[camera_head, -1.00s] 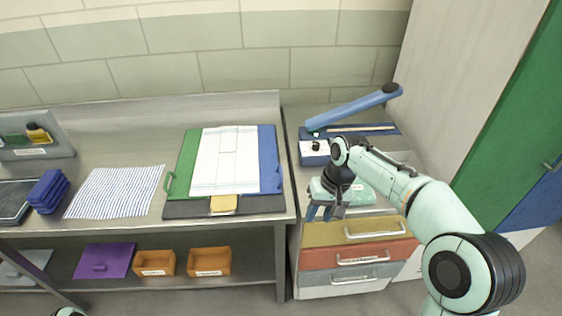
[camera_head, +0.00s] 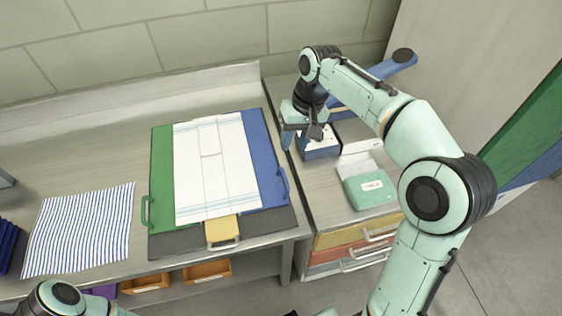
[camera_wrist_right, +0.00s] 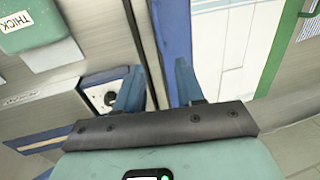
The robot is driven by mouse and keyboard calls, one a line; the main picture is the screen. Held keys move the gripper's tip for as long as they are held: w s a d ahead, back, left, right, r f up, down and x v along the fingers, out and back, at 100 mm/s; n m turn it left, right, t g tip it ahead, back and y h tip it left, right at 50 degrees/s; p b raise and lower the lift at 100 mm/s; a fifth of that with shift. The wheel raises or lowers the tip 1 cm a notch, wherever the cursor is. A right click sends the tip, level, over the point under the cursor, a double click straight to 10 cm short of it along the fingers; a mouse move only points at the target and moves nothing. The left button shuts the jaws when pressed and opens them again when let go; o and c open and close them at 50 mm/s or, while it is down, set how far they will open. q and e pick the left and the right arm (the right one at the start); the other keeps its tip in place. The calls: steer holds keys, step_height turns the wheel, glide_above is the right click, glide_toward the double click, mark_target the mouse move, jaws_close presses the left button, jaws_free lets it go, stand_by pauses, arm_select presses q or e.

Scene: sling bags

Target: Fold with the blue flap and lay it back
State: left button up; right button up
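The folding board lies on the bench, with a green flap (camera_head: 161,170) on the left, a blue flap (camera_head: 258,150) on the right and a yellow flap (camera_head: 222,228) at the front. The blue flap lies flat, its handle (camera_head: 284,186) on its right edge. A white cloth (camera_head: 208,165) with thin stripes lies over the board's middle. My right gripper (camera_head: 298,142) is open and empty, just right of the blue flap's edge. In the right wrist view its fingers (camera_wrist_right: 160,78) are apart, with the blue flap (camera_wrist_right: 174,30) beyond them. My left gripper is out of view.
A striped cloth (camera_head: 80,228) lies left of the board. A blue device with a long arm (camera_head: 375,72) and a green "THICK" pack (camera_head: 370,187) sit on the drawer cabinet at right. Orange bins (camera_head: 207,271) stand on the shelf below.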

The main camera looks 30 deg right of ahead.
mark_target(284, 175)
steer(key=f, duration=0.4)
steer(key=a+f+b, duration=0.1)
steer(key=f, duration=0.3)
steer(key=a+f, duration=0.1)
steer(key=f, duration=0.2)
steer(key=shift+w+a+f+b, duration=0.1)
steer(key=shift+w+f+b, duration=0.05)
steer(key=shift+f+b, duration=0.2)
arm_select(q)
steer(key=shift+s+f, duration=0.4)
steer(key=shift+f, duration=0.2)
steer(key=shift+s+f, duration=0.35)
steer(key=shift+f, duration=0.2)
arm_select(e)
jaws_close()
